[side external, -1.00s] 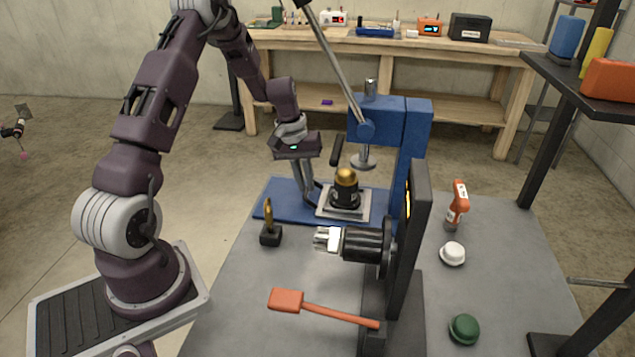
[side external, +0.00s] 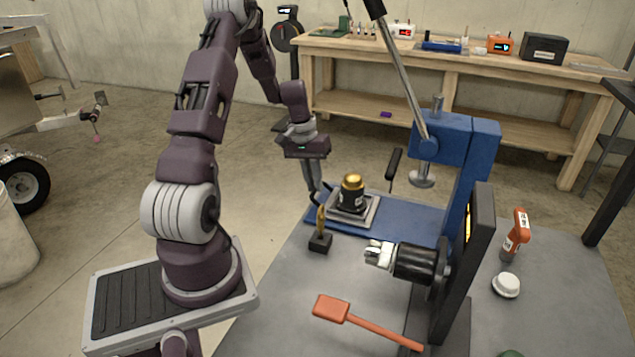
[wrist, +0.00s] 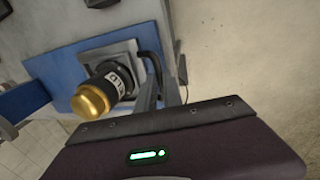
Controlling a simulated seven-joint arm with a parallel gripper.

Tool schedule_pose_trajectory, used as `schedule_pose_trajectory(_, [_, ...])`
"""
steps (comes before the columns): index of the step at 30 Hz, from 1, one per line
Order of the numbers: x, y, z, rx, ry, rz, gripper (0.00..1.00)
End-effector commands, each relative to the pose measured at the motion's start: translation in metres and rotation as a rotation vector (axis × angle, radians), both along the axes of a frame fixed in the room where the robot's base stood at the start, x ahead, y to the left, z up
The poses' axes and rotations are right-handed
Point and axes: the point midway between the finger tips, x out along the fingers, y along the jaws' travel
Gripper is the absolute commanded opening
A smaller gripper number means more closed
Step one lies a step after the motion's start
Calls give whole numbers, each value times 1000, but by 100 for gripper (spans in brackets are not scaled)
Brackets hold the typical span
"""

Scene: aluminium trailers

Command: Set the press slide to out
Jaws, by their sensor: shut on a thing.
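The press slide (side external: 368,211) is a grey square plate on the blue press base (side external: 410,219). It carries a black cylinder with a gold cap (side external: 353,195). The slide is at the left end of the base, clear of the ram's round foot (side external: 422,179). My gripper (side external: 318,198) is at the slide's left side, pointing down, with its fingers shut on the slide's black curved handle (wrist: 151,68). The wrist view also shows the slide plate (wrist: 113,53) and the gold cap (wrist: 92,101). The exact finger contact is partly hidden.
A small black block with a yellow upright piece (side external: 320,242) stands just below my gripper. A chuck (side external: 412,262) on a dark upright stand and an orange mallet (side external: 332,309) are nearer the camera. The press lever (side external: 400,75) slants above the base.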

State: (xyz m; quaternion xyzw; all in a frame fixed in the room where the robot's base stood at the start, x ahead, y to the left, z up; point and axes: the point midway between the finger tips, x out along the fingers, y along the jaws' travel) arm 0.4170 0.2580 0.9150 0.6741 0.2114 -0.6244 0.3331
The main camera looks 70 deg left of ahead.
Motion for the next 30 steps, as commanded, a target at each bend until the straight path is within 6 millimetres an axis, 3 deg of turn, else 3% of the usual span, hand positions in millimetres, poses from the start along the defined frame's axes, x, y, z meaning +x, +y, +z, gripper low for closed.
schedule_pose_trajectory(5, [-4, 5, 0, 9, 4, 7, 0])
schedule_pose_trajectory(6, [-4, 6, 0, 10, 4, 7, 13])
schedule_pose_trajectory(9, [-4, 5, 0, 10, 5, 8, 32])
schedule_pose_trajectory(19, [-3, 4, 4, 8, 2, 5, 32])
schedule_pose_trajectory(27, [-10, 12, 56, 11, 1, 6, 32])
schedule_pose_trajectory(30, [-11, 13, 67, 10, 2, 6, 32])
